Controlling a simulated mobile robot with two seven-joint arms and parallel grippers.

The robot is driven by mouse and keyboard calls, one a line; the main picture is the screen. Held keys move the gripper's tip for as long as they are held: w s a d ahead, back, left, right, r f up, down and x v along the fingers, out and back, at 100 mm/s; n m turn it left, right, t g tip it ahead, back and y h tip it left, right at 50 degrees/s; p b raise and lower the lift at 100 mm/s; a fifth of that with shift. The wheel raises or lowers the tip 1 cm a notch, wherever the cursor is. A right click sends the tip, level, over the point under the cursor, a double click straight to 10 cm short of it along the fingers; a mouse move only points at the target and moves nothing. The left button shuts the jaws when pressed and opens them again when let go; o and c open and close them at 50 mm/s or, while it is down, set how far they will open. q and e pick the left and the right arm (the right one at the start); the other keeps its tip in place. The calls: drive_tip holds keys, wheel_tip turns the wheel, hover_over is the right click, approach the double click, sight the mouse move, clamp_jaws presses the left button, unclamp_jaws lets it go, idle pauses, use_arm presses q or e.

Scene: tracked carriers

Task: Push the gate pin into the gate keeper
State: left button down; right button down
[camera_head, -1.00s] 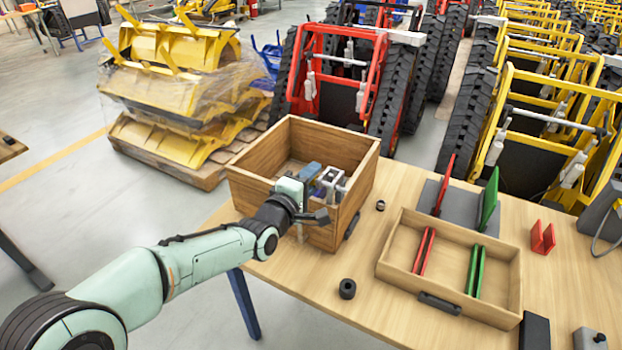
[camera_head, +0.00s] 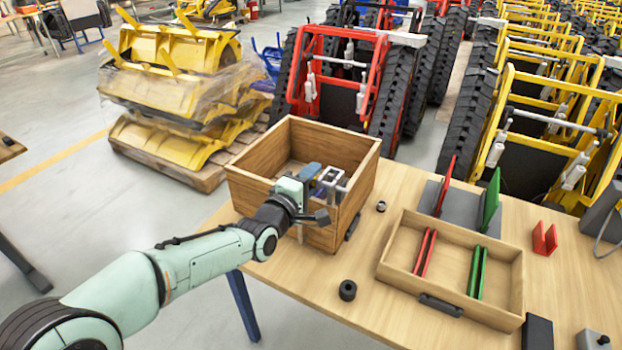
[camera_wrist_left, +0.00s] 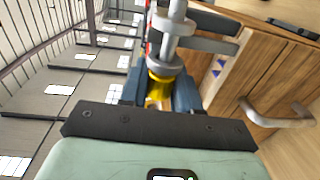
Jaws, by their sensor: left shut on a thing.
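Grey prongs, likely of the gate keeper (camera_wrist_left: 208,44), show right beside the shaft. In the head view a grey bracket (camera_head: 332,180), probably this keeper, sits at the crate's front wall. I cannot tell how far the pin is in. My right gripper is not in view.
The wooden crate (camera_head: 262,185) stands on the table's left end. A shallow wooden tray (camera_head: 400,262) holds red and green plates. A black ring (camera_head: 347,290) and a small dark nut (camera_head: 381,206) lie on the table. A red bracket (camera_head: 544,240) stands at the right.

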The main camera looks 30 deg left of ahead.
use_arm(q)
drive_tip(key=shift+d+f, duration=0.25)
drive_tip(key=shift+d, duration=0.2)
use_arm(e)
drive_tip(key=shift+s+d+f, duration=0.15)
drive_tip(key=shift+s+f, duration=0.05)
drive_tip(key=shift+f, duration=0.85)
use_arm(q)
drive_tip(key=c, duration=0.7)
unclamp_jaws()
drive_tip(key=shift+d, duration=0.1)
drive_tip(key=shift+c, duration=0.2)
drive_tip(key=shift+b, duration=0.3)
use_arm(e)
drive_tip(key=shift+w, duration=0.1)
use_arm(q)
drive_tip(key=shift+s+r, duration=0.1)
drive_tip(key=shift+s, duration=0.45)
drive_tip(key=s+r, duration=0.1)
drive_tip(key=s, duration=1.1)
drive_tip(key=shift+s+a+r, duration=0.15)
drive_tip(key=shift+a, duration=0.1)
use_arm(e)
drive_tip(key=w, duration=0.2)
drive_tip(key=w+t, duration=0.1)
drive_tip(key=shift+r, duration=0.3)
